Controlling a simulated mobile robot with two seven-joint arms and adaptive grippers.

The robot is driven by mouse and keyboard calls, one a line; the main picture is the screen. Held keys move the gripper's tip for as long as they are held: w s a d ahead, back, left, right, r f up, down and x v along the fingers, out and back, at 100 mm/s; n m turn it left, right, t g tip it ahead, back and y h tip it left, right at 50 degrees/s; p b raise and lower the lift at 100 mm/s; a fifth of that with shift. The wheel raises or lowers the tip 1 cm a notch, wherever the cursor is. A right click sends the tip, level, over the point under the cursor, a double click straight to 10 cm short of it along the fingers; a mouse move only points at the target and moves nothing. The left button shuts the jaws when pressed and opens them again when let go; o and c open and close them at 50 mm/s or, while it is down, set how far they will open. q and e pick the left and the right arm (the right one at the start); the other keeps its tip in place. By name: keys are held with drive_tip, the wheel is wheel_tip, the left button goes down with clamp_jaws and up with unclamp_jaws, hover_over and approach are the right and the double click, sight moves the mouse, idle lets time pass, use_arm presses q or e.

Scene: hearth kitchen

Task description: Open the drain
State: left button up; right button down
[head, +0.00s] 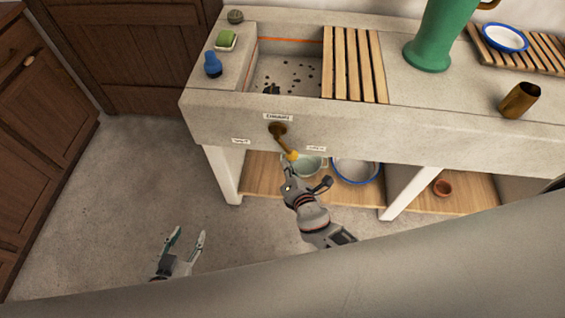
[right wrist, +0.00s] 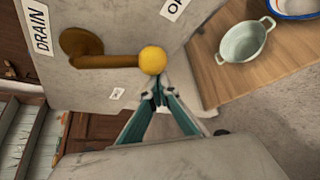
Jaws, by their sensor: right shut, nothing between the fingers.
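The brass drain lever (head: 285,143) is on the stone sink's front, under a DRAIN label (head: 278,117). It points down and slightly right, between a left label (head: 241,141), too small to read surely, and a right label (head: 316,148). Its yellow ball knob (right wrist: 153,60) shows clearly in the right wrist view. My right gripper (right wrist: 160,88) is shut and empty, its tips right beside the knob; I cannot tell whether they touch it. My left gripper (head: 187,240) is open and empty, low over the floor at left. The basin (head: 287,77) holds dark bits; its drain hole is not clear.
A pale green two-handled pot (head: 308,166) and a blue-rimmed basin (head: 356,170) stand on the shelf below. A blue bottle (head: 212,65), green sponge (head: 225,39), wooden slats (head: 353,65) and green jug (head: 432,40) are on top. The floor at left is clear.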

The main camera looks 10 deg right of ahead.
use_arm(q)
drive_tip(key=shift+r, duration=0.3)
use_arm(e)
drive_tip(key=shift+d+r, duration=0.1)
drive_tip(key=shift+d, duration=0.3)
use_arm(q)
drive_tip(key=shift+f, duration=0.1)
